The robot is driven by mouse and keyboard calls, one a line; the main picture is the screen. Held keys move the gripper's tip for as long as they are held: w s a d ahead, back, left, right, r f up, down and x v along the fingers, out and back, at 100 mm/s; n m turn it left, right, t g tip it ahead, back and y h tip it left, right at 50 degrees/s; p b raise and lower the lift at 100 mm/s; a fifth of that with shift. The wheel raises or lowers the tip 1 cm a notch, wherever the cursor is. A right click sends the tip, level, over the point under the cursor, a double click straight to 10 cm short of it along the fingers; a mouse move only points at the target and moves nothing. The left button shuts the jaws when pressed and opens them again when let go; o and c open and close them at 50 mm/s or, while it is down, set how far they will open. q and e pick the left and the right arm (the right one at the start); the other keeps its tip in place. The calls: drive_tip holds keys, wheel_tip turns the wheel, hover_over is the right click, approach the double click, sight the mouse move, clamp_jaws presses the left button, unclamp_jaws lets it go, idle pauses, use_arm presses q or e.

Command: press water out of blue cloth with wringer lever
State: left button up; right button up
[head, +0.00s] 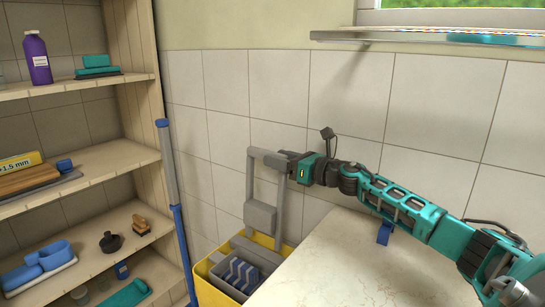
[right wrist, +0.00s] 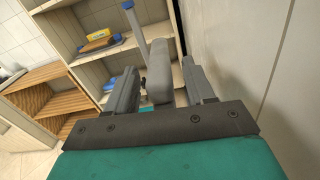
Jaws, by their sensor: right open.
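The yellow bucket (head: 207,279) stands on the floor left of the pale counter, with a grey wringer (head: 262,258) in its top. The wringer's grey lever frame (head: 250,185) rises upright, with a crossbar at its top. My right gripper (head: 284,163) is at the right end of that crossbar. In the right wrist view my right gripper (right wrist: 160,88) is open, with a grey bar (right wrist: 159,70) between its fingers; whether they touch it I cannot tell. Blue-grey wavy strips (head: 240,273) show inside the wringer; I cannot tell whether they are the cloth. My left gripper is out of view.
A wooden shelf unit (head: 110,158) with bottles, brushes and sponges fills the left. A blue and grey pole (head: 170,170) stands against its edge. The counter (head: 335,262) at lower right bears a small blue item (head: 385,233). A ledge (head: 420,38) runs below the window.

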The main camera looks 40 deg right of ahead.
drive_tip(key=shift+x, duration=1.3)
clamp_jaws()
